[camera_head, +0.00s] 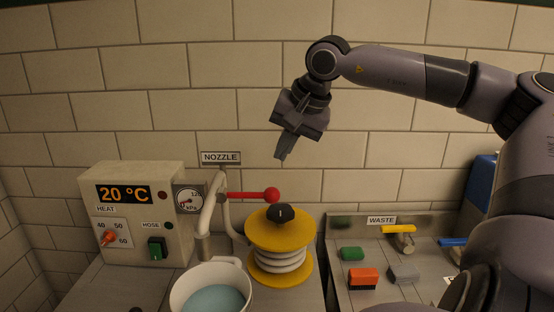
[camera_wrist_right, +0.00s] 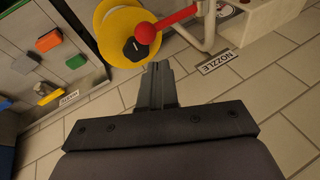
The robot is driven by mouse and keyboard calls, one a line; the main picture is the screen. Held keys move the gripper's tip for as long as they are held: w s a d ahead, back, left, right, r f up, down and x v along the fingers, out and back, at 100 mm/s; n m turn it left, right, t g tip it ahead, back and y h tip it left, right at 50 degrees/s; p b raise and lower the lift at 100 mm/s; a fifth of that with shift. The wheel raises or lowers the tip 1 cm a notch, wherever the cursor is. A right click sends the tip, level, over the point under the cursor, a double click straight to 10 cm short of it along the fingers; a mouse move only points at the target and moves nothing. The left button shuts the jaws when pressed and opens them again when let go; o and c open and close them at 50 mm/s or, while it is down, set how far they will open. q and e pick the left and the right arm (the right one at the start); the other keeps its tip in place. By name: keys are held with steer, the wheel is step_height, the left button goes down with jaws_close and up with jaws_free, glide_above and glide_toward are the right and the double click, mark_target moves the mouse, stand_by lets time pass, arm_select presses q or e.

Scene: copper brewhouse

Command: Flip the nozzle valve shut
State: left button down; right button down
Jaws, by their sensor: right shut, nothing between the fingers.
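The nozzle valve is a red lever (camera_head: 252,195) with a ball end. It sticks out level to the right from the grey nozzle pipe (camera_head: 208,207), below the NOZZLE sign (camera_head: 221,158). My right gripper (camera_head: 282,156) is shut and empty, above and slightly right of the red ball, clear of it. In the right wrist view the shut fingers (camera_wrist_right: 158,70) point toward the red ball (camera_wrist_right: 145,33), with a gap between. My left gripper is not in view.
A yellow hose reel (camera_head: 281,230) with a black knob stands just below the lever. A white pot (camera_head: 231,270) of bluish liquid sits under the nozzle. A control box (camera_head: 140,180) is at left. The waste area (camera_head: 340,222) at right holds several coloured blocks.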

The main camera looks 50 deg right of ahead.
steer(key=v, duration=0.6)
steer(key=shift+s+d, duration=0.15)
steer(key=shift+s, duration=0.15)
steer(key=shift+r, duration=0.1)
